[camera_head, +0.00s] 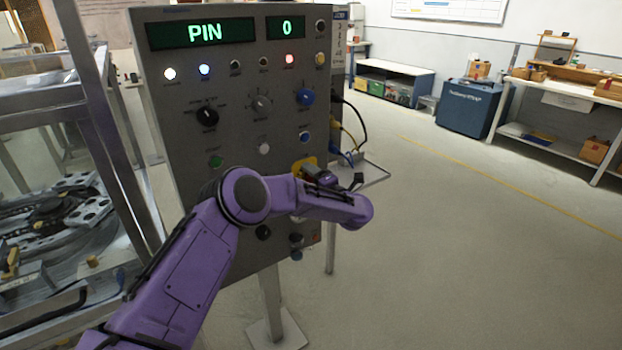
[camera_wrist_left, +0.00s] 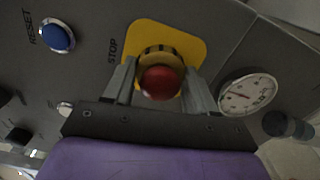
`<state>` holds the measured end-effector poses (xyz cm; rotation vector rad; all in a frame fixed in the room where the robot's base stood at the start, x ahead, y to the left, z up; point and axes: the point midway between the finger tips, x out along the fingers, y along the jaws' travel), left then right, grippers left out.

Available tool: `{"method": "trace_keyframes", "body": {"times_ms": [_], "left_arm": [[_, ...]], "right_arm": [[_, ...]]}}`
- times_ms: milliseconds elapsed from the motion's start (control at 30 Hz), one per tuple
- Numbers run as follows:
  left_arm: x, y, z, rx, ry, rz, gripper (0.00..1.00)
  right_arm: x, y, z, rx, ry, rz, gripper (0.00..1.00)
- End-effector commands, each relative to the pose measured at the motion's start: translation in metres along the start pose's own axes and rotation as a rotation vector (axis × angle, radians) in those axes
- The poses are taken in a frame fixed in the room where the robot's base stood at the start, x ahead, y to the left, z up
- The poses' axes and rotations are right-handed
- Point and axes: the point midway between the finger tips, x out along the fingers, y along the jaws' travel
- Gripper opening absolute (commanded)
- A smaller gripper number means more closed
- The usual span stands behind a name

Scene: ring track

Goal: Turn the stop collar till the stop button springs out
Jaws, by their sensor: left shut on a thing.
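The stop button (camera_wrist_left: 161,82) is a red dome in the left wrist view, in front of a yellow collar (camera_wrist_left: 158,51) with dark notches. Both sit on a yellow plate (camera_wrist_left: 190,45) marked STOP on the grey panel. My left gripper (camera_wrist_left: 160,80) has one finger on each side of the collar and is shut on it. In the head view the yellow plate (camera_head: 304,163) shows just above my purple left wrist, which hides the button and most of the collar. My right gripper is in neither view.
The control panel (camera_head: 235,60) stands on a post and reads PIN and 0. A blue RESET button (camera_wrist_left: 58,37) and a round gauge (camera_wrist_left: 247,94) flank the stop plate. A metal-framed machine (camera_head: 60,180) stands at left. The floor (camera_head: 450,240) at right is clear.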

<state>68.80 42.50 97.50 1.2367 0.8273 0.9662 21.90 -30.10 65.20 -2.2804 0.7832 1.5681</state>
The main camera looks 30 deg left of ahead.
Motion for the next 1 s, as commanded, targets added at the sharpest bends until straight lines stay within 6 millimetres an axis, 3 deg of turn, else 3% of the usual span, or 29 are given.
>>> {"method": "trace_keyframes", "body": {"times_ms": [733,767,833,1000], "left_arm": [[-0.0008,-0.0007,0.0005,0.098,-0.003,-0.001,0.26],[-0.0008,-0.0007,0.0004,0.097,-0.003,-0.001,0.59],[-0.0007,-0.0007,0.0004,0.097,-0.003,-0.001,0.81],[0.0000,-0.0004,-0.0003,0.097,-0.001,-0.001,0.81]], "right_arm": [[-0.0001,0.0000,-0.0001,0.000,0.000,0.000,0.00],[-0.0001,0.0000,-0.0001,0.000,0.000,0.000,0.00],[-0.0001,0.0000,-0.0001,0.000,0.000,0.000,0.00],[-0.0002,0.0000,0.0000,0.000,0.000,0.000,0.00]]}}
